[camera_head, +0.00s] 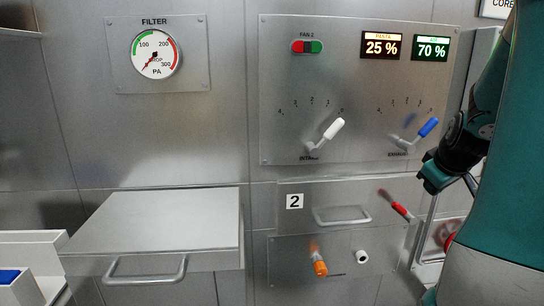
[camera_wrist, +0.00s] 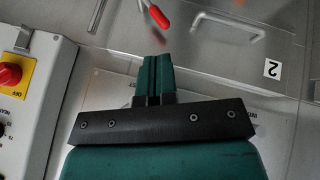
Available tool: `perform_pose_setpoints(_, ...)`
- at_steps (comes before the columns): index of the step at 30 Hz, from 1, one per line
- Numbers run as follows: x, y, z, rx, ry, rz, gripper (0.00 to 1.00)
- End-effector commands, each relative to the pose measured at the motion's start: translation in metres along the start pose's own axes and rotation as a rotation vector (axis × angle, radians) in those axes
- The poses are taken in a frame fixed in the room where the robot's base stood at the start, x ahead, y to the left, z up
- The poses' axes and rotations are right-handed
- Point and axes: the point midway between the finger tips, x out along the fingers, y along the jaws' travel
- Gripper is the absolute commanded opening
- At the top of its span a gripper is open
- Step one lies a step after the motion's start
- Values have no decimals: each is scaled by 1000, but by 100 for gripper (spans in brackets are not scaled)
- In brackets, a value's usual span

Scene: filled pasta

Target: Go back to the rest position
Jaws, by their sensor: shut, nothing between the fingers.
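My gripper shows in the wrist view (camera_wrist: 155,75) with its two green fingers pressed together and nothing between them. In the head view my arm comes in from the right side, and the dark wrist part hangs in front of the panel's right edge. The fingers themselves are hard to make out in the head view. A lever with a red grip (camera_head: 401,211) is on the lower panel, left of and below my wrist. In the wrist view the red grip (camera_wrist: 159,16) lies just beyond the fingertips, apart from them.
The control panel (camera_head: 280,90) carries a white-handled lever (camera_head: 334,128) and a blue-handled lever (camera_head: 428,127). A drawer (camera_head: 160,262) juts out at left. Orange (camera_head: 320,268) and white (camera_head: 361,257) knobs sit low. A box with a red knob (camera_wrist: 10,74) stands left in the wrist view.

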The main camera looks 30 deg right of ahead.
Motion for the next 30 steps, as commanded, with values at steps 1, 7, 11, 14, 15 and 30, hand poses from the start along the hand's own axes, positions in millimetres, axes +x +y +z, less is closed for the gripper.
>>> perform_pose_setpoints(1, -6, -15, -15, -19, 15, -35, 0)
perform_pose_setpoints(7, -32, -99, -64, -97, 57, -218, 0)
perform_pose_setpoints(11, -74, -185, -89, -190, 61, -403, 0)
perform_pose_setpoints(14, -117, -251, -89, -278, 33, -548, 0)
perform_pose_setpoints(15, -135, -275, -84, -319, 15, -601, 0)
perform_pose_setpoints(30, -282, -388, 25, -694, -226, -887, 0)
